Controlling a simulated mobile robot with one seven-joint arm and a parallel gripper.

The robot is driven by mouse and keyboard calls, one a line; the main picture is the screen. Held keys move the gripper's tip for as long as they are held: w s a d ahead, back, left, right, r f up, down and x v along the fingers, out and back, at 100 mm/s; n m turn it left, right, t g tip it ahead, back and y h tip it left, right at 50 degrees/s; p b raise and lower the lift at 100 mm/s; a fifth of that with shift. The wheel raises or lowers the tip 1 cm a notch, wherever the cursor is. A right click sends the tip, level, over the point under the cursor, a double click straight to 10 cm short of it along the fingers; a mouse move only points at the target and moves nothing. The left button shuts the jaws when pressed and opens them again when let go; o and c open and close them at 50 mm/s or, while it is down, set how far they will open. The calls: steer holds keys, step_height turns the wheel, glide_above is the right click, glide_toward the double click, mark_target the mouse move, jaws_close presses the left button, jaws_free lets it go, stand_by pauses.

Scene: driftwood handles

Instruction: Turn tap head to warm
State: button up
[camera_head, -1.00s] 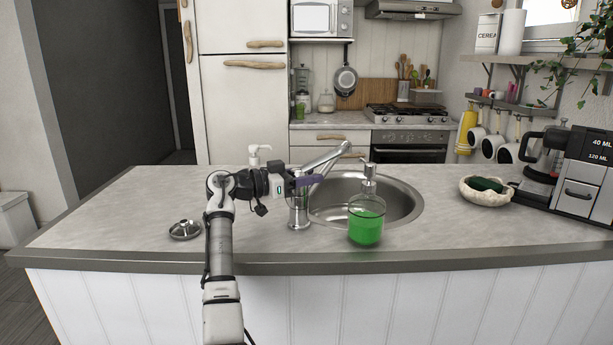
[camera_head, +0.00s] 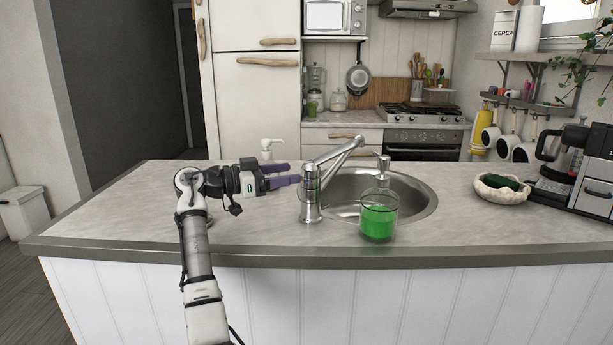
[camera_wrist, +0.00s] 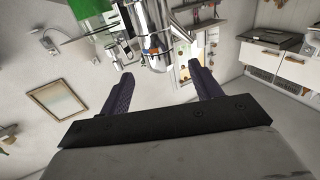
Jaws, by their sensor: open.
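The chrome tap (camera_head: 311,205) stands upright on the counter at the left rim of the sink. Its spout slants up and to the right over the basin. The tap head is at the top of the body, where the spout joins. My gripper (camera_head: 291,174) is open and empty just left of the tap, at about the height of its head, with purple fingers pointing right. They look apart from the tap. In the wrist view the tap (camera_wrist: 153,35) lies ahead of my open gripper (camera_wrist: 162,85), beyond the fingertips.
A glass dispenser of green soap (camera_head: 379,215) stands right of the tap, in front of the steel sink (camera_head: 425,203). A bowl (camera_head: 500,190) and coffee machine (camera_head: 575,170) are at the right. The counter's left part is largely clear.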

steer(key=shift+v, duration=2.4)
